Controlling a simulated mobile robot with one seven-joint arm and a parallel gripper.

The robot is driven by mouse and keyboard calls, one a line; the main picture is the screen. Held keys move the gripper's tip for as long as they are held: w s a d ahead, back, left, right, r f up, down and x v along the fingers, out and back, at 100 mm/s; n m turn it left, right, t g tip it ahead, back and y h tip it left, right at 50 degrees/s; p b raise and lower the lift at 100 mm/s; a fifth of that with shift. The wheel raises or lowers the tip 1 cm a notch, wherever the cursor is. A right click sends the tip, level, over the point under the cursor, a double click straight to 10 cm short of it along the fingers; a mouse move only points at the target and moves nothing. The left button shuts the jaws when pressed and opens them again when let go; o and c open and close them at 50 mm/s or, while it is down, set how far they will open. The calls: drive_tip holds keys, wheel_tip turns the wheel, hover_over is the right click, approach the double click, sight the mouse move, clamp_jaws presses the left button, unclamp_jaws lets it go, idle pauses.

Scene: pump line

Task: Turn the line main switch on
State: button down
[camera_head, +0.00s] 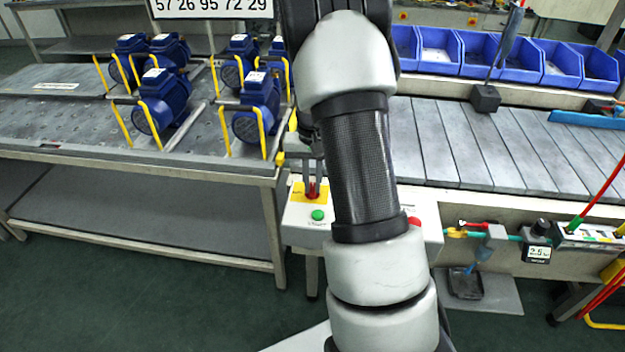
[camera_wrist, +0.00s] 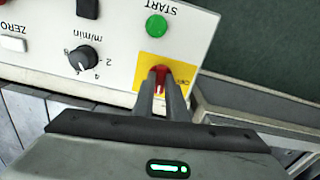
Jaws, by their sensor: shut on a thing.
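The line main switch (camera_head: 312,196) is a red handle on a yellow plate, on the top of a white control box (camera_head: 301,225). It also shows in the wrist view (camera_wrist: 159,80), upside down, with the yellow plate (camera_wrist: 180,67) around it. My gripper (camera_wrist: 161,92) is shut on the red handle, one finger on each side. In the head view my gripper (camera_head: 312,180) reaches down to the switch from behind. The label on the plate is partly hidden by the fingers, so I cannot read the switch position surely.
A green START button (camera_wrist: 156,26), a black dial (camera_wrist: 82,58) and a white ZERO button (camera_wrist: 14,44) are on the same panel. A red button (camera_head: 414,223) shows beyond my arm. A table with blue pumps (camera_head: 260,105) stands left; a conveyor (camera_head: 480,145) lies right.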

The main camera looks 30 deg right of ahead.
drive_tip(key=shift+w+r+m, duration=0.1)
drive_tip(key=shift+m, duration=0.4)
idle(0.3)
drive_tip(key=c, duration=1.8)
unclamp_jaws()
drive_tip(key=shift+o, duration=0.2)
wheel_tip(320, 180, up, 17)
drive_tip(key=p, duration=0.3)
drive_tip(key=shift+r, duration=0.2)
